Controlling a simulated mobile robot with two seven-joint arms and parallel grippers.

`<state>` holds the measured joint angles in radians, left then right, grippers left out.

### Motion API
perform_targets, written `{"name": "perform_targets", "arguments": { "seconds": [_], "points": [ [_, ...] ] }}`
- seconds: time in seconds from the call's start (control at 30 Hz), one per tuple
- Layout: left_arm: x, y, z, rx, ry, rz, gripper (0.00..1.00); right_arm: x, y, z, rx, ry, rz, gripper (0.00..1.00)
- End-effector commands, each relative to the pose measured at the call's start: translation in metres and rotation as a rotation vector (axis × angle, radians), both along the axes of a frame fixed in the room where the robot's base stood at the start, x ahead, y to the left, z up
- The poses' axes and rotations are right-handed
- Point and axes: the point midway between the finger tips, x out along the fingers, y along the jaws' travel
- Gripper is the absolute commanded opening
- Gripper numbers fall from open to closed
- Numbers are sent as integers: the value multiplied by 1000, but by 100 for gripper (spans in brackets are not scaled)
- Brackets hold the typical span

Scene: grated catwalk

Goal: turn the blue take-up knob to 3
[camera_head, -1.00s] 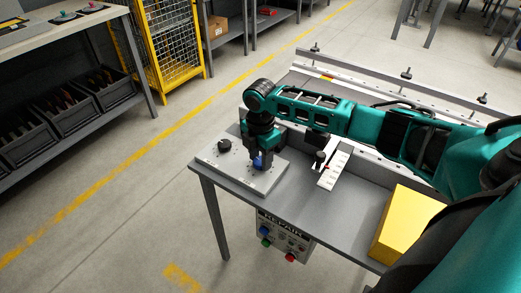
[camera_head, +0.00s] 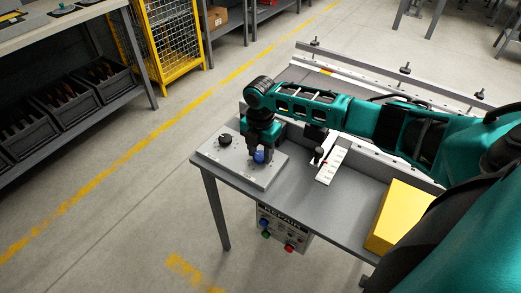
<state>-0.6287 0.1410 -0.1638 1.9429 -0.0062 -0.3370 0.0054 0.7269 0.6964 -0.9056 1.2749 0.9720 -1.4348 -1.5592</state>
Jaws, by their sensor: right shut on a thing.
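The blue take-up knob (camera_head: 259,157) stands on a light grey panel plate (camera_head: 222,158) at the near left end of the grey table. My right gripper (camera_head: 259,151) comes down over the knob from above and is shut on it. The fingers hide part of the knob. The scale marks and the knob's pointer are too small to read. A black knob (camera_head: 225,141) sits on the same plate, to the left of the gripper and apart from it. My left gripper is not in view.
A white scale plate with a black-knobbed lever (camera_head: 331,166) lies right of the panel. A yellow block (camera_head: 398,217) stands at the table's right. A control box with coloured buttons (camera_head: 284,232) hangs under the front edge. A yellow cage (camera_head: 174,45) stands behind on the floor.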

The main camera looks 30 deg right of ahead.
Motion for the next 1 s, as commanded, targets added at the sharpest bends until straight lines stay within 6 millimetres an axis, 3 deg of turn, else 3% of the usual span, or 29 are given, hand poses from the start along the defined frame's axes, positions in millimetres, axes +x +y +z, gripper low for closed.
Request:
{"name": "perform_targets", "arguments": {
  "seconds": [0.27,0.57,0.77,1.0],
  "points": [
    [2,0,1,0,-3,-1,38,0,1,0,1,0,0,68],
    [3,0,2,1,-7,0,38,0,0,3,1,0,0,68],
    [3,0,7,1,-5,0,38,1,0,33,1,-3,-1,68],
    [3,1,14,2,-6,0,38,1,0,87,2,-4,0,68]
  ]
}}
